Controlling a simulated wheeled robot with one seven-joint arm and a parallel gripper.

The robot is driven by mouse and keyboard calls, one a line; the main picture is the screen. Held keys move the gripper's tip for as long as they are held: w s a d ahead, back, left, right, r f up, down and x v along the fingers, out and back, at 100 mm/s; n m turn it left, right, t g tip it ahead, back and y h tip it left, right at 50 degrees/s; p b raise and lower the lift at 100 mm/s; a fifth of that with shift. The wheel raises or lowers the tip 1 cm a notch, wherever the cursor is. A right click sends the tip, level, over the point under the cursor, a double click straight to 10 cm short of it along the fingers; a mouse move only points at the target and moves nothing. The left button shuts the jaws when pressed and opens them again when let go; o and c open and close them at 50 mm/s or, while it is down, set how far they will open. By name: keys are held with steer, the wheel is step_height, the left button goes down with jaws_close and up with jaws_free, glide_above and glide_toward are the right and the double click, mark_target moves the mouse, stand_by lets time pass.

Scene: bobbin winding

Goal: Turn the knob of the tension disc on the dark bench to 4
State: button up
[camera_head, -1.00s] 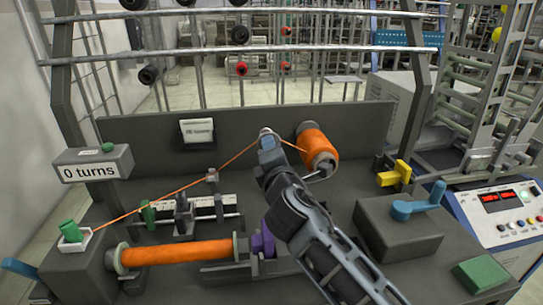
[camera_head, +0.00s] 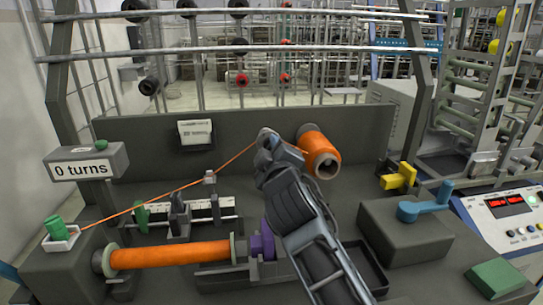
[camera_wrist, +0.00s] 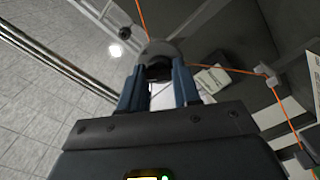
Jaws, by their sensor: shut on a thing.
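My gripper (camera_head: 268,146) is at the tension disc, at the back middle of the dark bench. In the wrist view its two blue-grey fingers (camera_wrist: 160,88) are shut on the tension disc's knob (camera_wrist: 158,68), below a rounded grey top (camera_wrist: 162,48). Orange thread passes at the disc. The knob's scale and pointer cannot be read; my gripper and arm hide most of the disc in the head view. The dark bench (camera_head: 330,205) carries an orange thread spool (camera_head: 318,145) just right of my gripper.
An orange-wound bobbin (camera_head: 170,254) lies at the front left. A thread guide (camera_head: 209,178) stands left of my arm. A box with a blue lever (camera_head: 425,207) and a yellow handle (camera_head: 398,178) are on the right. The counter (camera_head: 85,164) reads "0 turns".

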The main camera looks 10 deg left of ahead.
steer(key=m+b, duration=0.1)
steer(key=m, duration=0.2)
steer(key=m+b, duration=0.1)
steer(key=m, duration=0.3)
steer(key=m+b, duration=0.2)
steer(key=m, duration=0.2)
steer(key=shift+f, duration=0.25)
stand_by(0.4)
steer(key=o, duration=1.1)
steer(key=shift+r, duration=0.1)
steer(key=shift+c, duration=0.2)
steer(key=shift+r, duration=0.1)
steer(key=s+d+r+p, duration=0.1)
steer(key=s+d+r, duration=0.2)
steer(key=d+r, duration=0.8)
steer(key=shift+d+p, duration=0.15)
steer(key=shift+p, duration=0.2)
steer(key=shift+f, duration=0.1)
